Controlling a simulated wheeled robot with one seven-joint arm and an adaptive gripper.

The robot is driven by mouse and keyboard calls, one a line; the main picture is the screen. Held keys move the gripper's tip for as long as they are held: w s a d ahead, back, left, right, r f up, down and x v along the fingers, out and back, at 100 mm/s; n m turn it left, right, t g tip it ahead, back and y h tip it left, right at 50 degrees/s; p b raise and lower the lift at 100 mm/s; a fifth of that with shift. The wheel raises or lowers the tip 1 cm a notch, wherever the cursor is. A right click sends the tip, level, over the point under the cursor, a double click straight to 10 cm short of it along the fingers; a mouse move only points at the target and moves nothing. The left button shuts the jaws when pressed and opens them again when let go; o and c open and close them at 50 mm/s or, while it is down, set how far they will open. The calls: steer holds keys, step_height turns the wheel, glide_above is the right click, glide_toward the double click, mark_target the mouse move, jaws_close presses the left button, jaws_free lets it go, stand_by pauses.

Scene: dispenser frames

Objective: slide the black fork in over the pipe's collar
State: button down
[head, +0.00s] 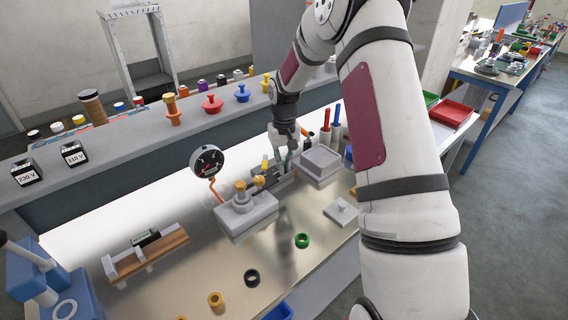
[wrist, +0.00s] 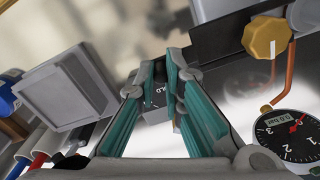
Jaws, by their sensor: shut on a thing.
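The pipe stands on a pale grey block (head: 247,216) on the bench, with a brass-coloured top (head: 240,185). A brass hexagonal knob (wrist: 267,37) shows at the upper right in the wrist view. My gripper (head: 286,165) is beside the block, on its right in the head view. In the wrist view my gripper (wrist: 165,80) has its teal fingers converged on a dark piece, taken as the black fork's handle. The black fork (wrist: 222,38) appears as a dark flat bar reaching toward the knob. I cannot tell whether its prongs touch the collar, which is largely hidden.
A round gauge (head: 208,161) on a copper tube stands left of the pipe; it also shows in the wrist view (wrist: 287,135). A grey lidded box (head: 320,163) stands right of my gripper. Green (head: 302,240) and black (head: 252,278) rings lie on open bench in front.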

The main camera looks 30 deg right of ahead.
mark_target(271, 178)
steer(key=shift+s+a, duration=0.2)
steer(key=shift+a, duration=1.05)
steer(key=shift+s+a, duration=0.2)
steer(key=shift+a, duration=1)
steer(key=c, duration=1.7)
jaws_free()
steer(key=shift+a, duration=0.1)
steer(key=shift+o, duration=0.2)
step_height(271, 178, up, 8)
